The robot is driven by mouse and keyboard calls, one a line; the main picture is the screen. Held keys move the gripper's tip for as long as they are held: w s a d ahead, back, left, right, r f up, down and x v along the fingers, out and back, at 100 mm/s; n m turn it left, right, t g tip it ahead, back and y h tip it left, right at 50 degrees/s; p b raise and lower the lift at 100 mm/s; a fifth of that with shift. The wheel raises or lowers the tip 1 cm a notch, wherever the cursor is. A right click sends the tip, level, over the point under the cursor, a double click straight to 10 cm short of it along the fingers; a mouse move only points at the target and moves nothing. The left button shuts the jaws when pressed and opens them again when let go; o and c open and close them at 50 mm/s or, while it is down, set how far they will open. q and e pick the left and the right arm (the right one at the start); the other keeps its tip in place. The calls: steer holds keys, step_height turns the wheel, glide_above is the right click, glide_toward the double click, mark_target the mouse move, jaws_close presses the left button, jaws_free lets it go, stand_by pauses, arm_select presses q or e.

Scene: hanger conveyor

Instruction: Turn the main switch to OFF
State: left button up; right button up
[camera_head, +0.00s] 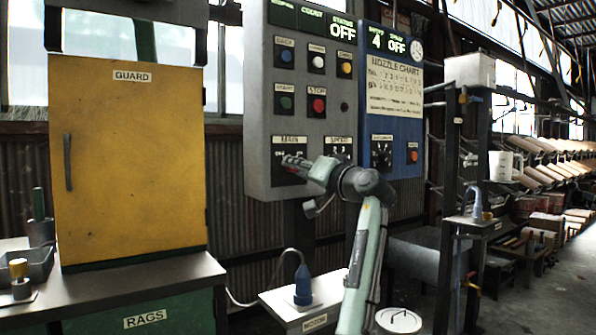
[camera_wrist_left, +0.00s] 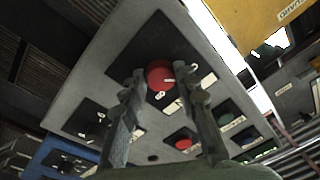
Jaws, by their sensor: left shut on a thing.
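The main switch is a round red knob on a dark plate, seen in the left wrist view (camera_wrist_left: 158,73). White marks show by it, but I cannot read its position surely. In the head view its plate (camera_head: 282,178) sits at the lower left of the grey control panel (camera_head: 257,120), mostly behind my gripper. My left gripper (camera_head: 298,164) is at this plate, and in the left wrist view its fingers (camera_wrist_left: 161,80) are on both sides of the red knob, shut on it. My right gripper is in neither view.
The panel's status display (camera_head: 343,30) reads OFF. Coloured buttons, including a red stop button (camera_head: 319,105), sit above the switch. A blue panel (camera_head: 405,160) adjoins on the right. A yellow guard cabinet (camera_head: 130,170) stands left, and a motor stand (camera_head: 318,312) is below.

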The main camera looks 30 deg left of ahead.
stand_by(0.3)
arm_select(q)
steer(key=o, duration=1.2)
steer(key=shift+c, duration=0.2)
steer(key=shift+d, duration=0.15)
steer(key=v, duration=1.1)
steer(key=shift+s+d, duration=0.25)
steer(key=shift+d, duration=0.1)
steer(key=shift+d+f, duration=0.1)
steer(key=shift+f, duration=0.05)
